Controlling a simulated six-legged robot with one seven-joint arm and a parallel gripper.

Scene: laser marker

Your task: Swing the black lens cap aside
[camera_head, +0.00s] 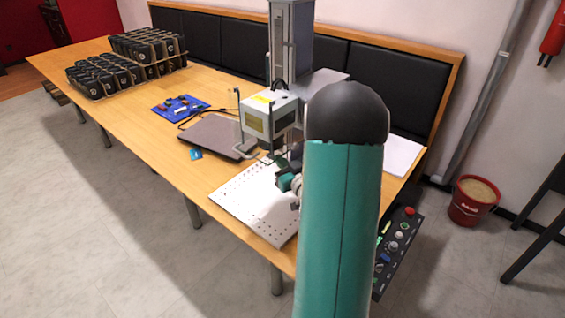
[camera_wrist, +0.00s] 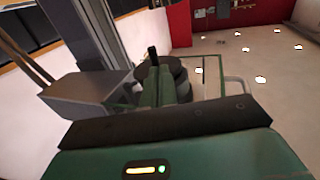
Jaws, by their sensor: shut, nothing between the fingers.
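The black lens cap (camera_wrist: 178,69) looks like a dark round disc in the wrist view, beside the grey box-shaped body of the laser marker (camera_wrist: 85,94). My gripper (camera_wrist: 154,62) is shut and empty. Its narrow fingers overlap the left part of the disc in the picture; I cannot tell whether they touch it. In the head view the laser marker (camera_head: 268,116) has a white head with a yellow label, on a grey column. My own arm hides much of the area below its right side, and I cannot make out the cap there.
A perforated white plate (camera_head: 250,203) lies on the wooden table (camera_head: 130,120). A grey flat slab (camera_head: 205,137) and a blue tray (camera_head: 180,107) lie to the left, with several black items (camera_head: 105,75) farther back. A control panel (camera_head: 398,245) is at the right.

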